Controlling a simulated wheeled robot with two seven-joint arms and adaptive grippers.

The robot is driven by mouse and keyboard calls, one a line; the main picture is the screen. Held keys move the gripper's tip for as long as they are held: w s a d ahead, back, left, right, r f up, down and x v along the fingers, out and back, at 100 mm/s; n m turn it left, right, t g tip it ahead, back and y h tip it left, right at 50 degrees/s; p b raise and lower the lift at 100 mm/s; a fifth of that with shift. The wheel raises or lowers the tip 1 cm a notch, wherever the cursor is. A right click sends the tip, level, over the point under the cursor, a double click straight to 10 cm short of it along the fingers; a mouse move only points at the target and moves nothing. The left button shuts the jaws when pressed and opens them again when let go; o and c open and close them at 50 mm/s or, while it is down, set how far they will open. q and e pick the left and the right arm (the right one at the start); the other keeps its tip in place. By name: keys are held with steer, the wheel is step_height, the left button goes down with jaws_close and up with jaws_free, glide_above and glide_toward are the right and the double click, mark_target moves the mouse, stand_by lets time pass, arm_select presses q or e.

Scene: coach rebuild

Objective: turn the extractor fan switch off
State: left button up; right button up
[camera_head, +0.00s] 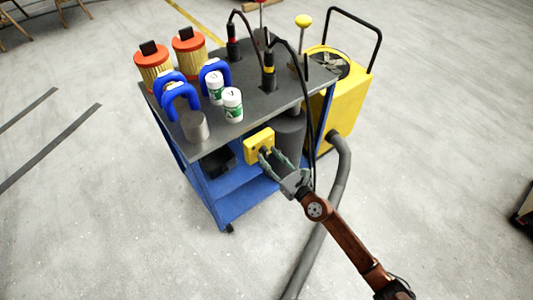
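A yellow switch box (255,143) is on the near side of a blue and grey cart, just below its top. A dark part of the switch shows at the box's right side, partly hidden by my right gripper. My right gripper (268,156) reaches up from the lower right, with its fingertips right at the box's lower right. I cannot tell whether they touch it or how far apart they are. The yellow extractor (343,112) with a black handle stands behind the cart to the right. My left gripper is out of view.
The cart top (270,105) holds orange-capped filters (154,68), blue clamps (181,98), white bottles (233,105), a grey cylinder (195,127) and corded tools (268,72). A grey hose (335,185) runs along the floor beside my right arm. Open floor lies left.

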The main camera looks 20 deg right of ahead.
steer(key=v, duration=0.4)
steer(key=shift+s, duration=0.1)
steer(key=v, duration=0.4)
steer(key=shift+s+d+b, duration=0.1)
steer(key=shift+b, duration=0.2)
steer(key=shift+s, duration=0.1)
steer(key=v, duration=1.1)
steer(key=shift+s, duration=0.4)
